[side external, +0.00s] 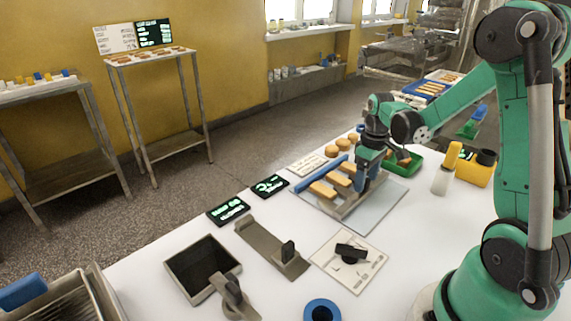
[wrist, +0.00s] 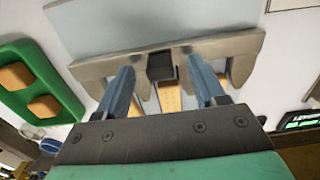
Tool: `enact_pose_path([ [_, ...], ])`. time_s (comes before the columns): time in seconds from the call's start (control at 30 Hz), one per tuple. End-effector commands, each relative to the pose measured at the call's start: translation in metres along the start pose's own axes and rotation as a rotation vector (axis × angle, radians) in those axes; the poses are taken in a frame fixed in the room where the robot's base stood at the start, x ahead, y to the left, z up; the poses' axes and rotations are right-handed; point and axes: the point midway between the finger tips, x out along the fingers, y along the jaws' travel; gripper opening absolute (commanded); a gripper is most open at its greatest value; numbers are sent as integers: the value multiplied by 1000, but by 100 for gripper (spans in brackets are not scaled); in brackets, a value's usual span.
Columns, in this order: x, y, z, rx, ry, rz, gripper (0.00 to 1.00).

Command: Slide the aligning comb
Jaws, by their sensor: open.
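The aligning comb (wrist: 165,56), a grey toothed bar with a dark block handle (wrist: 160,67) at its middle, lies across the wrist view. In the side view the comb (side external: 360,200) is partly hidden behind my gripper, beside tan bars (side external: 322,189) and a blue rail (side external: 320,174). My gripper (wrist: 161,74) is open, with one blue finger on each side of the dark handle. I cannot tell whether either finger touches it. In the side view my gripper (side external: 365,172) is low over the comb. Tan bars (wrist: 168,97) show between the comb's teeth.
A green tray (side external: 407,171) with tan pieces sits beyond my gripper. A white bottle with a yellow top (side external: 442,176) and a yellow box (side external: 480,170) stand at right. A panel with a black knob (side external: 350,252), a grey plate (side external: 262,241) and a dark tray (side external: 201,263) lie nearer.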

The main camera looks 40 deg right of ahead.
Motion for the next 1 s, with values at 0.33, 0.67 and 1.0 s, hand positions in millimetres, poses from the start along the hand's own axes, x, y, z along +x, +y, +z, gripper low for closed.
enact_pose_path([
  [0.33,5,0,0,0,0,0,60],
  [0.67,5,0,0,0,0,0,0],
  [1.0,4,0,0,0,0,0,0],
])
